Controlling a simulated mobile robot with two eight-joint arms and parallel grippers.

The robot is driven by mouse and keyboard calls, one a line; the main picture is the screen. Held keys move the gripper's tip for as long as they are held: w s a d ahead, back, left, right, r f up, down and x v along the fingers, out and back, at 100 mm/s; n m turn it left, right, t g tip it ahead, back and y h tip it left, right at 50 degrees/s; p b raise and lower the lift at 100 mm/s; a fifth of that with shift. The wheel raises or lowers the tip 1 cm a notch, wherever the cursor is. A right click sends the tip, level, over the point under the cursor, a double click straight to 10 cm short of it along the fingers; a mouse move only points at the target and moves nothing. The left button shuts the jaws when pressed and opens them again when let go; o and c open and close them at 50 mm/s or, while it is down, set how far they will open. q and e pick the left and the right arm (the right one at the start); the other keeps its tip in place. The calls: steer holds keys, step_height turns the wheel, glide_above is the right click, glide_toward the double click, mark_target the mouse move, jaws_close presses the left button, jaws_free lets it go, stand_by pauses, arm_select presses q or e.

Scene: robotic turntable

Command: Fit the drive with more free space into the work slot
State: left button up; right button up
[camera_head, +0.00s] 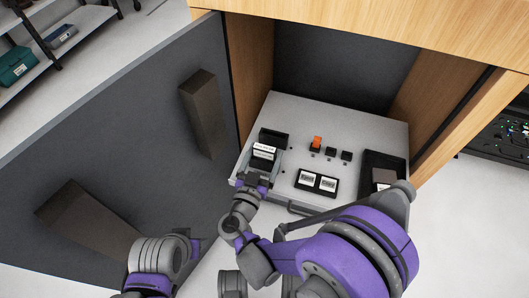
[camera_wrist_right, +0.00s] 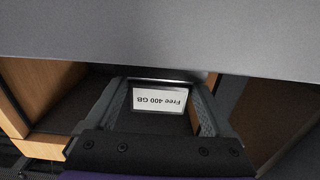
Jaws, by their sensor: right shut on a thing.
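My right gripper (camera_head: 260,168) is at the left front of the grey pull-out shelf. It is shut on a dark drive (camera_wrist_right: 177,120) whose white label reads "Free 400 GB", upside down in the right wrist view. In the head view the held drive's label (camera_head: 264,149) shows just beyond the gripper, at a dark slot holder (camera_head: 273,136). I cannot tell how deep the drive sits in that holder. Another dark drive (camera_head: 383,176) lies in a black tray (camera_head: 369,157) at the shelf's right.
The shelf (camera_head: 330,115) carries a part with an orange top (camera_head: 317,142), small black parts (camera_head: 346,156) and a black panel with two white labels (camera_head: 316,183). The open cabinet door (camera_head: 150,130) stands left. Wooden cabinet walls flank the shelf.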

steer(key=shift+f, duration=0.2)
steer(key=o, duration=1.2)
steer(key=p+v, duration=0.1)
steer(key=v, duration=1)
steer(key=shift+d+p, duration=0.1)
steer(key=shift+p, duration=0.25)
steer(key=shift+w, duration=0.1)
